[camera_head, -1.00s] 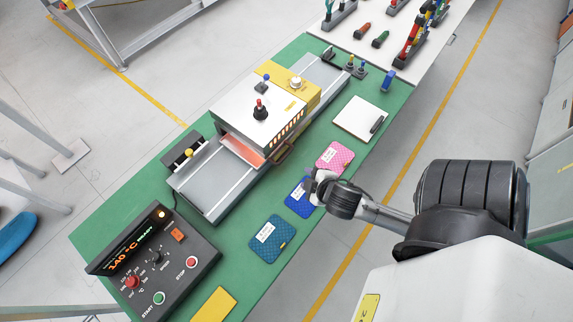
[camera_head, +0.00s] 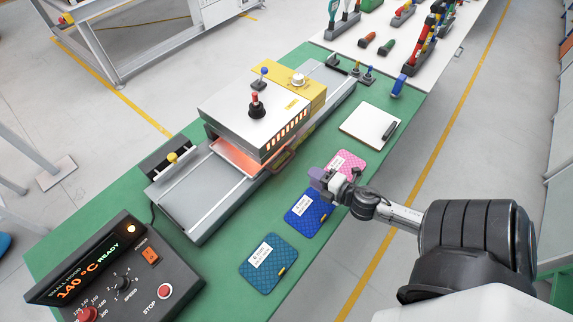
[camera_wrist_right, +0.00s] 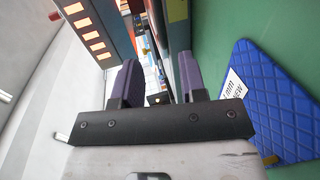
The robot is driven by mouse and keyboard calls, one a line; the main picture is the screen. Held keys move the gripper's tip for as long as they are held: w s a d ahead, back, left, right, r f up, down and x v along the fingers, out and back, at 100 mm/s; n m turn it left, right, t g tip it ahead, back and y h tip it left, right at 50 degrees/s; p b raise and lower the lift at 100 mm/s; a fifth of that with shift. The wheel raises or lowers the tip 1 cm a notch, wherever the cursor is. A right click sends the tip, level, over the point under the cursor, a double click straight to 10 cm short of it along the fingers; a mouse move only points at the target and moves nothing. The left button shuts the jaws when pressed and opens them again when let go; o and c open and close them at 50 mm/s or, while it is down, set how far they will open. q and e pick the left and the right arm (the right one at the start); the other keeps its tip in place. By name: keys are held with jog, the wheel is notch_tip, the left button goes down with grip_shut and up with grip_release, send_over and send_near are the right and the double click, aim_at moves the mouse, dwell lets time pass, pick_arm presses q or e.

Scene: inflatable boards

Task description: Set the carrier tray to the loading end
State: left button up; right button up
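The heating machine (camera_head: 250,105) stands on a long grey rail bed (camera_head: 185,195) with bare bed at both ends. A flat plate, probably the carrier tray (camera_head: 240,158), glows reddish under the near opening of the housing; most of it is hidden. A brownish handle (camera_head: 284,160) sticks out at the bed's side by the housing. My right gripper (camera_head: 320,180) is over the table between the blue and pink pads, apart from the handle. In the right wrist view its purple fingers (camera_wrist_right: 158,80) are spread with nothing between them. My left gripper is out of view.
A teal pad (camera_head: 268,262), a blue pad (camera_head: 308,212) and a pink pad (camera_head: 345,164) lie along the bed's right side. A clipboard (camera_head: 368,125) lies beyond. A control box (camera_head: 125,280) reading 140 °C stands at the lower left. The green table is bare between bed and pads.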

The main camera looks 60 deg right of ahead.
aim_at(286, 162)
jog(key=b+x, duration=0.1)
jog(key=x, duration=1.1)
jog(key=shift+s, duration=0.1)
grip_shut()
